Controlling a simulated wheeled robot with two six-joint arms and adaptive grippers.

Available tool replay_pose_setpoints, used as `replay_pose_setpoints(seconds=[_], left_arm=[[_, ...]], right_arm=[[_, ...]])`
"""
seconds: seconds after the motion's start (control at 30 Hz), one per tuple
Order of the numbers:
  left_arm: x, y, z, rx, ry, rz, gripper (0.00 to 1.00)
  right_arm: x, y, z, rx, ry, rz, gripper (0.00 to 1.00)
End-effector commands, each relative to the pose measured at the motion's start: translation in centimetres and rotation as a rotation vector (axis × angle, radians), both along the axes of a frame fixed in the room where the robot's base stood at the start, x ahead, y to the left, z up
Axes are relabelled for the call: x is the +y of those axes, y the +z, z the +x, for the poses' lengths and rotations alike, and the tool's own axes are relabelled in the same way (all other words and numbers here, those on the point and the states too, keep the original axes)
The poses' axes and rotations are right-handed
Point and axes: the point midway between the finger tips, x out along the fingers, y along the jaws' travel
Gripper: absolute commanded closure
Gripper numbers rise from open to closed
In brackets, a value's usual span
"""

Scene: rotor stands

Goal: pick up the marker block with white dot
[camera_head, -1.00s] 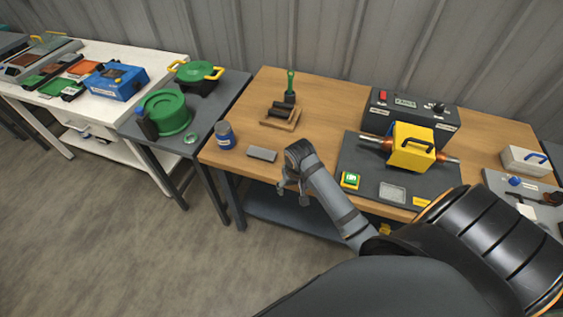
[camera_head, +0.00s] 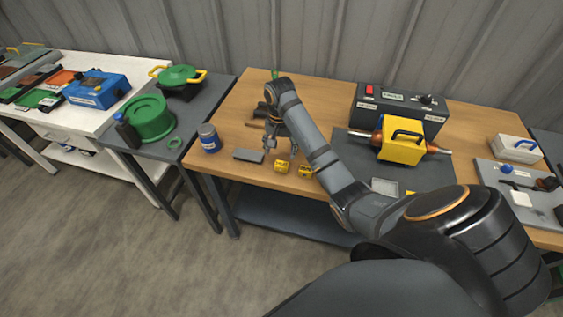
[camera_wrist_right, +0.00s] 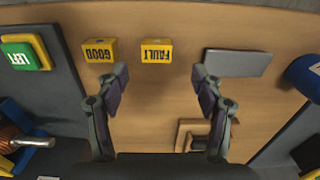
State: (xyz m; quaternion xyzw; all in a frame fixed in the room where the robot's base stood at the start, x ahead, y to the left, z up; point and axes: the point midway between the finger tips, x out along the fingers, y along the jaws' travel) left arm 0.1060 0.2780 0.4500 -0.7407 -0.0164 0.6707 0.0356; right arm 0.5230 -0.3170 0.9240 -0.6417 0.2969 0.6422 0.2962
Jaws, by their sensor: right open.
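Two small yellow blocks stand near the table's front edge. In the wrist view one reads GOOD (camera_wrist_right: 100,50) and the other FAULT (camera_wrist_right: 157,50). The head view shows the FAULT block (camera_head: 282,166) on the left and the GOOD block (camera_head: 305,171) on the right, beside my right forearm. I cannot make out a white dot on either block. My right gripper (camera_head: 281,149) is open and empty over the table, just behind the blocks. In the wrist view its open fingers (camera_wrist_right: 160,75) are spread on either side of the FAULT block's line, apart from it. My left gripper is not in view.
A flat grey bar (camera_head: 248,155) and a blue jar (camera_head: 209,138) lie left of the blocks. A wooden stand (camera_wrist_right: 190,135) is under the right gripper. The yellow-housed rotor (camera_head: 400,143) stands right of my arm.

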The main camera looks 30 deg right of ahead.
Motion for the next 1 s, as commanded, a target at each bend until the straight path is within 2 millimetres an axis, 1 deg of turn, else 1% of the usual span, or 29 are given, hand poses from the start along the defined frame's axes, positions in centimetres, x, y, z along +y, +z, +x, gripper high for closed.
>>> replay_pose_setpoints(seconds=[0.03, 0.1, 0.2, 0.27, 0.37, 0.5, 0.63, 0.83, 1.0], left_arm=[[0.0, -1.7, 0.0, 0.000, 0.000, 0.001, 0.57], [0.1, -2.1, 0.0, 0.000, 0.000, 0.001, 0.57], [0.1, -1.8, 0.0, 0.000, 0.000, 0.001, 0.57], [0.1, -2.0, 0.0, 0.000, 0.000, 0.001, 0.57], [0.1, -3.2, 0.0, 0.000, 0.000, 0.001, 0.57], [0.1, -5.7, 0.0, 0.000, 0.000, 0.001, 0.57], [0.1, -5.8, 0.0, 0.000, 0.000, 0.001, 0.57], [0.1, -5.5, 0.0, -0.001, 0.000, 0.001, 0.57], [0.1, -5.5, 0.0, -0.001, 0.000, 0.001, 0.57]], right_arm=[[0.0, -1.7, 0.0, 0.000, 0.000, 0.000, 0.32], [0.0, -2.0, 0.0, -0.001, 0.001, 0.000, 0.32], [0.0, -1.8, 0.0, -0.001, 0.001, 0.000, 0.32], [0.0, -2.0, 0.0, -0.001, 0.001, -0.001, 0.32], [-0.1, -3.3, -0.1, -0.001, 0.001, -0.001, 0.32], [-0.3, -5.8, -0.4, 0.000, 0.001, 0.000, 0.32], [-0.3, -7.0, -0.4, 0.000, 0.001, 0.000, 0.32], [-0.3, -6.9, -0.3, -0.001, 0.001, 0.000, 0.32], [-0.3, -6.9, -0.3, -0.001, 0.001, 0.000, 0.55]])
